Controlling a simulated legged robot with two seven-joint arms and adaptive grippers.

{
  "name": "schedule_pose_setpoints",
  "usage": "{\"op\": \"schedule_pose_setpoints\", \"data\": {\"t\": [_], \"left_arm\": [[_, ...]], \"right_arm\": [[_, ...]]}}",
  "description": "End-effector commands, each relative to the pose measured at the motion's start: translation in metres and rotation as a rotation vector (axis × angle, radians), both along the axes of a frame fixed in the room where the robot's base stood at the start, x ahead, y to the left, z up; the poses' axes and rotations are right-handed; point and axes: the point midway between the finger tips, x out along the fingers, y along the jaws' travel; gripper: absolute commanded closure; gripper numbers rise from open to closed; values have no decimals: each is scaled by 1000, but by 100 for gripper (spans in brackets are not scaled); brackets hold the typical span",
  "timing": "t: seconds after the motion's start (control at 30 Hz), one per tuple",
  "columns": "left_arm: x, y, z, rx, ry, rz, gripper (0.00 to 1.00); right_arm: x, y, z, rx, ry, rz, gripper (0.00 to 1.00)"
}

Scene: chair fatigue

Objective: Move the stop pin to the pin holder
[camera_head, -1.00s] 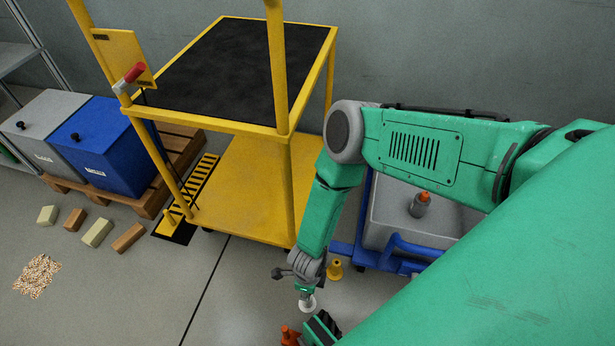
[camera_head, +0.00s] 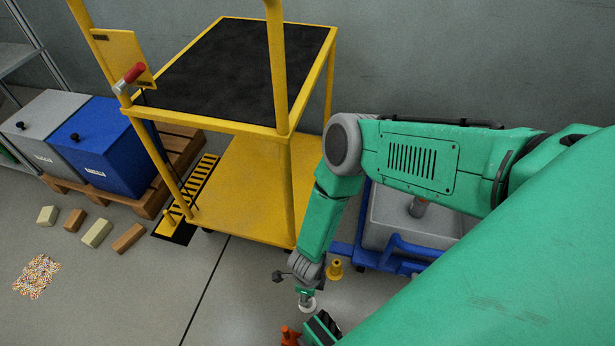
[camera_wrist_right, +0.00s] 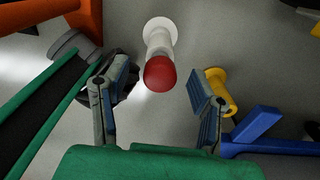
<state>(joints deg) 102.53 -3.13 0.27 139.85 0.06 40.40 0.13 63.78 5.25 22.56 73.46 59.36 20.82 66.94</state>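A red-tipped pin (camera_wrist_right: 160,72) on a white flanged base (camera_wrist_right: 162,30) stands in the right wrist view, its red end towards the camera. My right gripper (camera_wrist_right: 158,82) is open, with one finger on each side of the red end; I see no contact. In the head view my right gripper (camera_head: 305,288) is low near the floor, above the white flange (camera_head: 307,304); its fingers are hard to make out. A yellow flanged piece (camera_head: 335,269) stands beside it, also in the right wrist view (camera_wrist_right: 217,84). Which piece is the pin holder is unclear. My left gripper is not seen.
A grey bin on a blue frame (camera_head: 400,245) is close right of the gripper. An orange object (camera_head: 289,335) lies at the bottom edge. Several blocks (camera_head: 97,233) lie on the left floor.

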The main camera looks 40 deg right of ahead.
Motion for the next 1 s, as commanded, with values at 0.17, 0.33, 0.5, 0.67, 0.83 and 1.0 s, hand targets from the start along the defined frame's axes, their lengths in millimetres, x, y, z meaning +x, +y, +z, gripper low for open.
{"op": "schedule_pose_setpoints", "data": {"t": [0.17,0.33,0.5,0.67,0.83,1.0], "left_arm": [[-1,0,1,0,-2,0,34],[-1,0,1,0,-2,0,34],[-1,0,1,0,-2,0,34],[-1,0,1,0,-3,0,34],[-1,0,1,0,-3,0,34],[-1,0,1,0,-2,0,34]], "right_arm": [[0,0,2,0,0,-1,48],[1,-1,19,-1,1,0,48],[2,-1,54,1,-1,-2,48],[2,0,87,2,1,-1,48],[1,0,110,1,1,-1,48],[1,0,119,-1,1,0,48]]}}
